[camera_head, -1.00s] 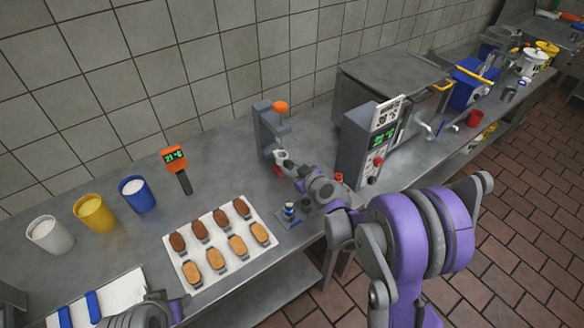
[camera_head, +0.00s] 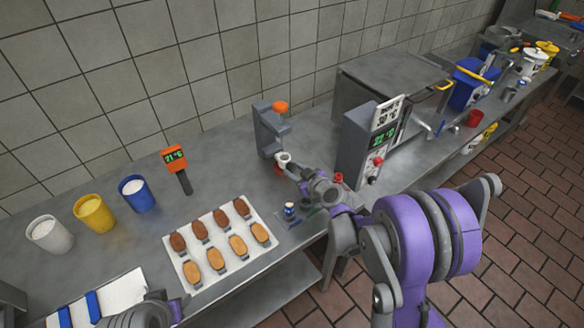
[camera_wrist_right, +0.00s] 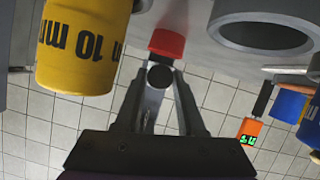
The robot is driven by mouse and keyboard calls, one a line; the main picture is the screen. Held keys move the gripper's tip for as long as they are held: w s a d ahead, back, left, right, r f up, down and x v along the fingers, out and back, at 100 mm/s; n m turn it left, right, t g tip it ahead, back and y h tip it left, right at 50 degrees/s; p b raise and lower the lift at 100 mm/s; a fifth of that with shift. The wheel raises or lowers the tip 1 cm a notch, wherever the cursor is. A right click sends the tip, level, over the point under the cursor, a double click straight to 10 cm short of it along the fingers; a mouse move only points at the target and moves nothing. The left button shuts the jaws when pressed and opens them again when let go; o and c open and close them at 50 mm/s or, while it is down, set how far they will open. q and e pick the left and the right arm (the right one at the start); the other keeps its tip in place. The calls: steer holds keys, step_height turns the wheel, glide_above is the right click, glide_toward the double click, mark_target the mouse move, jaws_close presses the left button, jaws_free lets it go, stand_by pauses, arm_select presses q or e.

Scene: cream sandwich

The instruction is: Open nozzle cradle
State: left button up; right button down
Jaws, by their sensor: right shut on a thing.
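A grey upright stand (camera_head: 268,132) with an orange knob (camera_head: 280,107) on top stands on the counter near the wall. A pale ring-shaped part (camera_head: 284,158) shows at its lower front, with a bit of red below it. My right gripper (camera_head: 291,168) reaches to this part from the right. In the right wrist view the fingers (camera_wrist_right: 160,84) are shut on a small black round piece (camera_wrist_right: 160,76). A red cap (camera_wrist_right: 167,43) is just beyond it. I cannot tell which part is the cradle. My left arm shows at the bottom left; its gripper is out of view.
A yellow cylinder marked 10 mm (camera_wrist_right: 85,45) and a thick grey ring (camera_wrist_right: 265,28) are close to the right gripper. A tray (camera_head: 235,268) of biscuits lies in front. A control box (camera_head: 360,148) stands right. Bare counter (camera_head: 225,165) lies left of the stand.

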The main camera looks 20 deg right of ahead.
steer(key=s, duration=0.1)
steer(key=s+d, duration=0.1)
steer(key=s, duration=0.2)
steer(key=shift+s+d, duration=0.3)
steer(key=shift+w, duration=0.1)
steer(key=c, duration=0.5)
jaws_free()
steer(key=v, duration=1)
steer(key=shift+s+r, duration=0.15)
steer(key=shift+s, duration=0.2)
steer(key=shift+d, duration=0.1)
